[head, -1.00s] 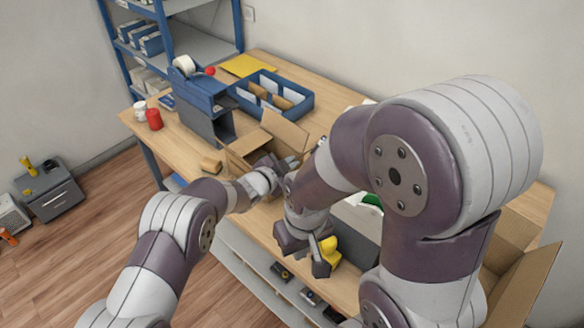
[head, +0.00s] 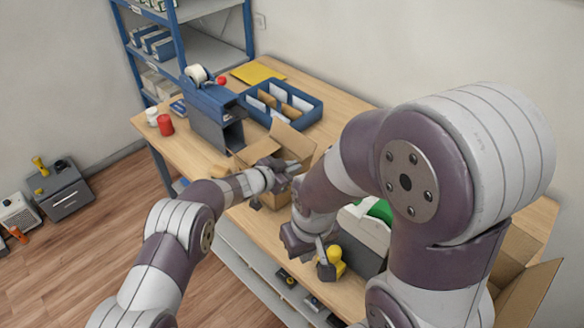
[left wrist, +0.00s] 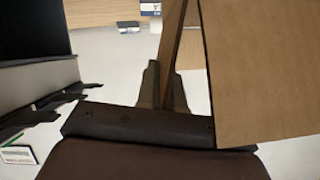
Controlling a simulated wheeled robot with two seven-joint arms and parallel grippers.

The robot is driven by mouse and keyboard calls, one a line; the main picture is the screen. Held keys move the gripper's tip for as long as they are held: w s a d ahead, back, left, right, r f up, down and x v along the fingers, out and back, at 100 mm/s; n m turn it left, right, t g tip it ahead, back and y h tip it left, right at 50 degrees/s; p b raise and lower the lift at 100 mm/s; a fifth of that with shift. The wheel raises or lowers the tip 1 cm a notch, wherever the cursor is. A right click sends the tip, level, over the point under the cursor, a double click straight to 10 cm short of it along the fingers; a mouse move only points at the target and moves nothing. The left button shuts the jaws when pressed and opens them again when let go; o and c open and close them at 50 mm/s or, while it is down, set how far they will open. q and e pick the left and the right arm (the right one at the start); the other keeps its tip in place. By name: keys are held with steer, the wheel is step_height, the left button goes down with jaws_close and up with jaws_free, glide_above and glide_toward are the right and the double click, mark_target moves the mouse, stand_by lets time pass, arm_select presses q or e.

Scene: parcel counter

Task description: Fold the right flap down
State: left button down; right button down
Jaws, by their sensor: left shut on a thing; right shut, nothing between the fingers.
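An open brown cardboard box (head: 277,193) stands on the wooden table, partly hidden behind my left gripper. One flap (head: 291,142) stands raised at its back right. My left gripper (head: 288,165) is over the near right part of the box. In the left wrist view its fingers (left wrist: 164,88) are shut on a narrow cardboard edge (left wrist: 173,45), seemingly a box flap. A broad cardboard panel (left wrist: 255,70) fills the right of that view. My right gripper (head: 325,264) is shut and empty at the table's front, beside a yellow object (head: 336,262).
A blue divided tray (head: 300,110), a grey-blue stand with a tape roll (head: 197,75), and a red jar (head: 165,125) are further back. A green item (head: 380,210) lies partly behind my right arm. Another open carton (head: 530,290) is at the lower right.

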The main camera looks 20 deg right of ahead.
arm_select(q)
steer(key=c, duration=1.3)
jaws_free()
steer(key=shift+c, duration=0.2)
